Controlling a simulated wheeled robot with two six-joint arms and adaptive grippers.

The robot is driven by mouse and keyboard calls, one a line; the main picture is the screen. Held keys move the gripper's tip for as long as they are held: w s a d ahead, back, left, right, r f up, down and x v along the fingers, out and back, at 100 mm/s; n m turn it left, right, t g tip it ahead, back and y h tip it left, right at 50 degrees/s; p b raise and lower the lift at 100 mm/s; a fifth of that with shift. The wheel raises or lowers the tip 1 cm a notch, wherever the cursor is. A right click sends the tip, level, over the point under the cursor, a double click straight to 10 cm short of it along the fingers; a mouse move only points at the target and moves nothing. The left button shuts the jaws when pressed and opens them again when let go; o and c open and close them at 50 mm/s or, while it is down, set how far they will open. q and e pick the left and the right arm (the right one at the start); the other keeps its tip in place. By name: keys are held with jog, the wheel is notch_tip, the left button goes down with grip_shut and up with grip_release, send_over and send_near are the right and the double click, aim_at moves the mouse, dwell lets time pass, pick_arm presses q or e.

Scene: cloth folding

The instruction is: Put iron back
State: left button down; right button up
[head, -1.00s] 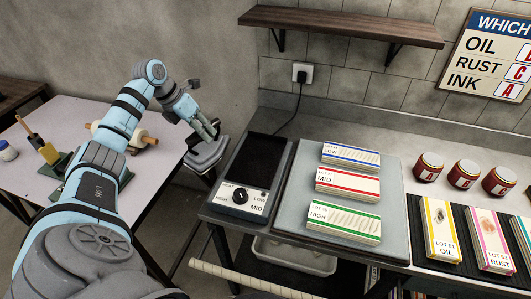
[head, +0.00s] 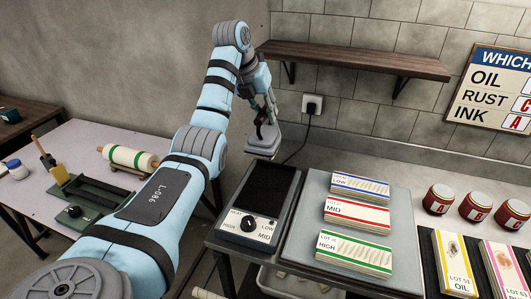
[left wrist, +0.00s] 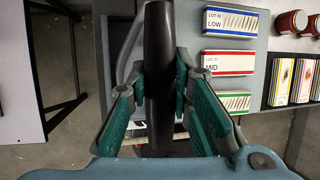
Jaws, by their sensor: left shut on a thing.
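The iron (head: 262,149) has a grey base and a dark handle. My left gripper (head: 268,112) is shut on its handle and holds it near the back end of the black-topped iron rest (head: 268,190). The iron looks raised above the rest; the exact gap is hard to tell. In the left wrist view, the dark handle (left wrist: 159,50) lies between my teal fingers (left wrist: 163,105) and hides part of the iron below. The rest has a dial panel (head: 252,226) at its front. My right gripper is not in view.
A grey board (head: 312,230) with blue, red and green card stacks lies right of the rest. A wooden shelf (head: 360,60) and a plugged-in cord (head: 313,103) are behind. The left table holds a roller (head: 128,158). Red jars (head: 438,198) stand at right.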

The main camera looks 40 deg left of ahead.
aim_at(250, 139)
pick_arm(q)
notch_tip(250, 139, down, 18)
jog(key=b, duration=0.1)
jog(key=shift+w+f, duration=0.15)
jog(key=shift+f, duration=0.1)
jog(key=shift+a, duration=0.1)
jog(key=c, duration=1.7)
grip_release()
jog(key=shift+o, duration=1.3)
jog(key=v, duration=1.2)
